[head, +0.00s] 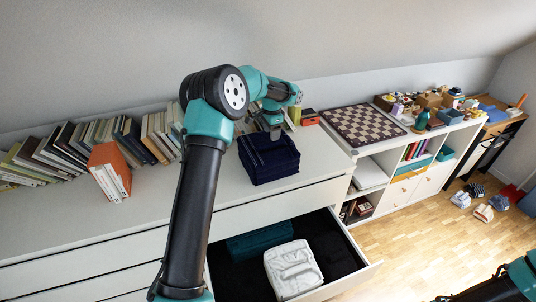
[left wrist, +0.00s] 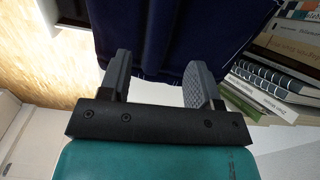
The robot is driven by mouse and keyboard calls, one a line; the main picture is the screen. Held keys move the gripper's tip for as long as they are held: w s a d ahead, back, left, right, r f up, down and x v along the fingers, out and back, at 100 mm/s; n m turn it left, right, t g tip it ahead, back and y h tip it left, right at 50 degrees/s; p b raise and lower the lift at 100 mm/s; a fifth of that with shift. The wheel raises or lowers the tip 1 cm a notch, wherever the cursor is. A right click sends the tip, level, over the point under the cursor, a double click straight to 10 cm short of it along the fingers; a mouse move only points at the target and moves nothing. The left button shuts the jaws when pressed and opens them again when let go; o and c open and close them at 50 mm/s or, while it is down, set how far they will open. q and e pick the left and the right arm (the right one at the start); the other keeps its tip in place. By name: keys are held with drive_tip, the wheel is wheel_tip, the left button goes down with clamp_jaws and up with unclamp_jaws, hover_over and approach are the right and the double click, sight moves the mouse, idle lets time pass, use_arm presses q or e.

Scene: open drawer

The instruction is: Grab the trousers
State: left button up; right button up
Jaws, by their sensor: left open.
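The trousers appear to be the folded dark navy garment (head: 270,165) lying as a thick stack on the white dresser top. They also show in the left wrist view (left wrist: 160,35), filling the top middle. My left gripper (head: 275,131) is at the back upper edge of the stack, pointing down. In the left wrist view my left gripper (left wrist: 160,82) has its two fingers wide apart, with navy cloth beyond and between them. Nothing is clamped, and I cannot tell whether the fingers touch the cloth. My right gripper is out of view; only part of that arm shows at bottom right.
An open drawer (head: 345,290) below holds a white folded garment (head: 292,268) and a teal one (head: 260,241). Books (head: 110,170) line the dresser's left side and back. A chessboard (head: 362,125) lies to the right. Dresser top in front of the stack is partly clear.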

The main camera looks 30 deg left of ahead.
sight(268, 151)
use_arm(q)
drive_tip(key=f, duration=0.3)
drive_tip(key=shift+s+f, duration=0.3)
drive_tip(key=shift+s, duration=0.1)
drive_tip(key=shift+f, duration=0.55)
drive_tip(key=shift+c, duration=0.3)
clamp_jaws()
drive_tip(key=shift+r, duration=0.1)
